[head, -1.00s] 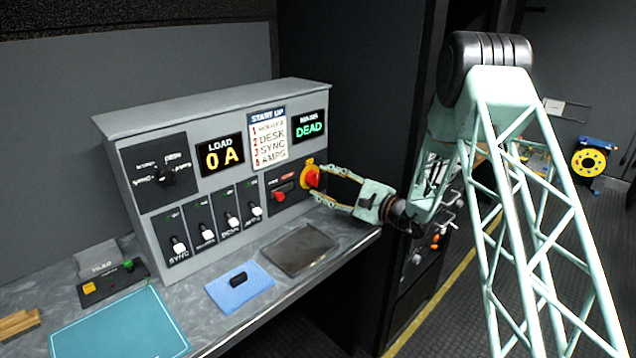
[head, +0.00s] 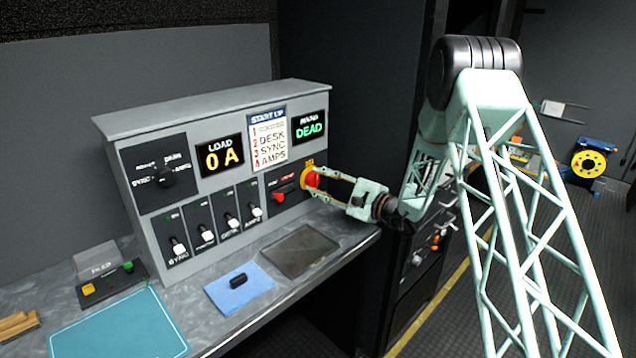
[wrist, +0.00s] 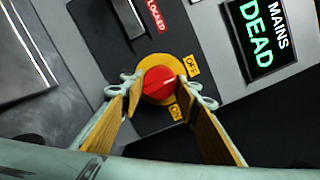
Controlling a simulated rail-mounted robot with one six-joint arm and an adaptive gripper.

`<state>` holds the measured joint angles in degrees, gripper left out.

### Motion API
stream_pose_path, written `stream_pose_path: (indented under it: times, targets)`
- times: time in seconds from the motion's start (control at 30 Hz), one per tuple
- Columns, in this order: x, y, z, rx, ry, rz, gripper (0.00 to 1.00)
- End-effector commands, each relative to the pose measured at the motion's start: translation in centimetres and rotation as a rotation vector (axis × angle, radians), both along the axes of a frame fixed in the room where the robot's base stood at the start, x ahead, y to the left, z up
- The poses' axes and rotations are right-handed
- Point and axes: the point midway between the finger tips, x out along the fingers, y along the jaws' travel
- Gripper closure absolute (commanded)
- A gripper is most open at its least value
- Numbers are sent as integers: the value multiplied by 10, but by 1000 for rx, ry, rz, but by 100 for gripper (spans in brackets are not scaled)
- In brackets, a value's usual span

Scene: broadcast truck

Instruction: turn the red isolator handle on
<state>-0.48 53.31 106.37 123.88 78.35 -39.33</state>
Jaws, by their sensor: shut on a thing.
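The red isolator handle (wrist: 160,85) is a round red knob with a pale pointer line, on a yellow disc (wrist: 148,66) with OFF and ON labels. In the wrist view the pointer line lies between the two labels, on the side nearer OFF. In the head view the handle (head: 312,178) is at the right end of the grey panel. My gripper (head: 322,182) reaches it from the right. Its fingers (wrist: 163,90) stand on either side of the knob and are shut on it. The MAINS display (head: 310,126) reads DEAD.
The grey panel (head: 215,90) also carries a LOAD display (head: 221,154) reading 0 A, a rotary selector (head: 163,174) and several white-tipped switches. A dark tray (head: 299,250) and a blue cloth (head: 240,287) lie on the desk below. The floor to the right has a yellow line.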

Motion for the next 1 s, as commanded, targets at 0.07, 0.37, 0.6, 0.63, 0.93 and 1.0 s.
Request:
stream_pose_path:
  times: [0.07,0.37,0.6,0.63,0.93,1.0]
  targets:
    - [0,0,0,1,1,0,81]
    - [0,0,-1,27,31,0,81]
    - [0,0,-2,98,111,0,81]
    - [0,0,-2,110,124,-1,81]
    - [0,0,-2,263,295,0,81]
    - [0,0,-2,304,340,0,81]
